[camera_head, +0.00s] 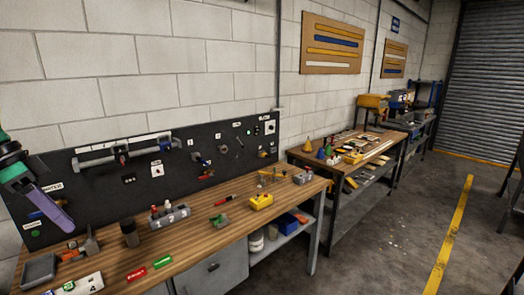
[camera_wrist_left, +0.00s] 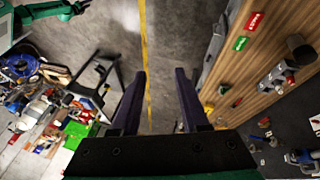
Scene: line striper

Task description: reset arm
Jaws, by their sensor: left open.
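My left gripper (camera_head: 52,210), with purple fingers on a green and black wrist, is raised at the left edge of the head view, in front of the dark pegboard and above the wooden workbench. In the left wrist view my left gripper (camera_wrist_left: 158,98) has its two fingers wide apart, with only the grey floor and yellow line seen between them. It holds nothing and touches nothing that I can see. My right gripper does not show in the head view.
The wooden workbench (camera_head: 140,255) carries a grey tray (camera_head: 39,271), a dark cylinder (camera_head: 129,234), red and green blocks (camera_head: 136,273) and a yellow part (camera_head: 261,201). The pegboard (camera_head: 100,190) stands behind it. A second bench (camera_head: 375,150) is farther right. Open floor lies right of the benches.

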